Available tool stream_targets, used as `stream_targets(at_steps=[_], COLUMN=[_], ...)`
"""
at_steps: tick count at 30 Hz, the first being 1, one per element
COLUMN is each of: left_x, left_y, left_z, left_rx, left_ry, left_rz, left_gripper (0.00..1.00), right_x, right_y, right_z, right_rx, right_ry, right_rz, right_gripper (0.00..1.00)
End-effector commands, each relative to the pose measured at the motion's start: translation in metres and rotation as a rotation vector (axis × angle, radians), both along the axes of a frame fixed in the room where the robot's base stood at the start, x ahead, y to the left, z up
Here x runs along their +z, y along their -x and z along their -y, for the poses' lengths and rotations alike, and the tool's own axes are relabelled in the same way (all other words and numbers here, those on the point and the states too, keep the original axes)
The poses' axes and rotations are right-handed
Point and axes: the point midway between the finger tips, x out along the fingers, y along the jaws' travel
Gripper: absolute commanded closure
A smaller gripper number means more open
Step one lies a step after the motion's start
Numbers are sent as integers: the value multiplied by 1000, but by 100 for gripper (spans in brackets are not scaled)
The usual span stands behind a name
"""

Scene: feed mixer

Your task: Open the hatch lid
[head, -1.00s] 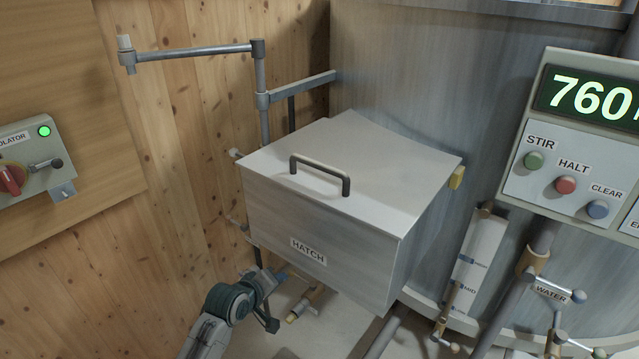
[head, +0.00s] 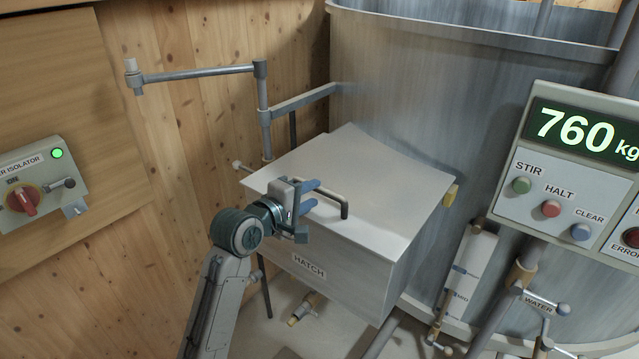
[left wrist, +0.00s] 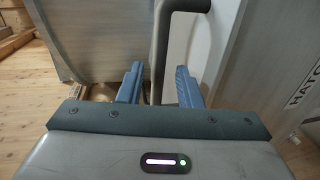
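The hatch lid (head: 385,175) is a pale grey plate lying shut on top of the grey hatch box (head: 340,262), which is labelled HATCH. A dark bar handle (head: 345,208) stands on the lid; its left part is hidden by my left gripper. My left gripper (head: 316,193) is open at the handle's left part, its two blue fingers apart. In the left wrist view the handle (left wrist: 161,45) runs between the open fingers (left wrist: 160,80), with gaps on both sides; I cannot tell whether either finger touches it. My right gripper is not in view.
A jointed metal arm (head: 195,73) stands behind the box by the wooden wall. The big mixer tank (head: 430,100) is right behind the lid. A control panel (head: 575,175) reading 760 kg is at the right, an isolator box (head: 40,185) at the left.

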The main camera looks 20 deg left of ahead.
Motion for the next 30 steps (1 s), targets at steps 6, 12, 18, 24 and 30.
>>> stream_targets(at_steps=[6, 12, 18, 24, 30], left_x=[-4, -8, -8, -8, -8], left_y=[-28, -36, -36, -36, -36], left_z=[10, 13, 13, 13, 13], left_rx=[0, 0, 0, 0, 0], left_ry=[0, -3, -3, -3, -3], left_rz=[-1, 1, 1, 1, 0], left_gripper=[68, 68, 68, 100, 100], right_x=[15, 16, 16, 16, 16], right_y=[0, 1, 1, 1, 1], right_z=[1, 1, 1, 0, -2], right_rx=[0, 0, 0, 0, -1], right_ry=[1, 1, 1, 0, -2], right_rz=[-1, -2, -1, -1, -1], right_gripper=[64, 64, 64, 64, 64])
